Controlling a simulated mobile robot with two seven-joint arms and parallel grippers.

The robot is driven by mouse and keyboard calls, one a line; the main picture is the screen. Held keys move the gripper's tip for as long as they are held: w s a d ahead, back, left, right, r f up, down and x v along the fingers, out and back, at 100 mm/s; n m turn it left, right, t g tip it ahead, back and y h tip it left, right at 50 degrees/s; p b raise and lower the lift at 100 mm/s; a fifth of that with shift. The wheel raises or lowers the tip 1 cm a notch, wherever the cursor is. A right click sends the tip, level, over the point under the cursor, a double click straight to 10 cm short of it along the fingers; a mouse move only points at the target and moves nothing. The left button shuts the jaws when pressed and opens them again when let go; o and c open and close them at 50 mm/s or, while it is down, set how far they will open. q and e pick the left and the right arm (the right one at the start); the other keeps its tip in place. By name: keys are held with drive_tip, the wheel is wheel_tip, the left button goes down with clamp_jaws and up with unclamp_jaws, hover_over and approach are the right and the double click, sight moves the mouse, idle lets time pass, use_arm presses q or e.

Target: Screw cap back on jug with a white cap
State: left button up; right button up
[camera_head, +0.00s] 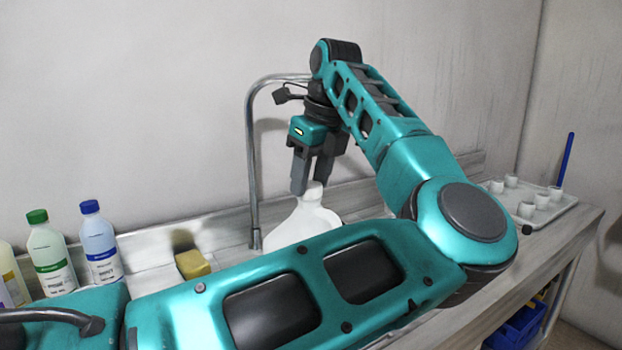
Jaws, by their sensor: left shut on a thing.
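A white jug (298,224) stands on the counter near the middle of the camera_head view, upright. Its lower part is hidden behind my left arm. A white cap (314,187) is at the top of the jug's neck. My left gripper (313,187) points down from above, with its two dark fingers shut on the cap. I cannot tell whether the cap is threaded on the neck or only resting on it. My right gripper is not in view.
A metal faucet (252,170) rises just behind and left of the jug. A yellow sponge (193,264) and bottles with green (50,258) and blue (99,245) caps stand left. A tray (545,214) with several white cups is at right.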

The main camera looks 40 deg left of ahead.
use_arm(q)
drive_tip(key=m+b, duration=0.1)
drive_tip(key=m, duration=0.2)
drive_tip(key=shift+s+f+t+b, duration=0.1)
drive_tip(key=shift+f+t+b, duration=0.25)
drive_tip(key=shift+t, duration=0.05)
drive_tip(key=shift+r+m+h, duration=0.1)
drive_tip(key=shift+m+h, duration=0.2)
drive_tip(key=shift+m, duration=0.5)
drive_tip(key=shift+m+t+b, duration=0.3)
drive_tip(key=shift+m+b, duration=0.25)
drive_tip(key=shift+m, duration=0.05)
drive_tip(key=m+b, duration=0.1)
drive_tip(key=m, duration=0.2)
drive_tip(key=shift+t+h, duration=0.3)
drive_tip(key=shift+s+m+b, duration=0.1)
drive_tip(key=shift+m+b, duration=0.25)
drive_tip(key=shift+m, duration=0.45)
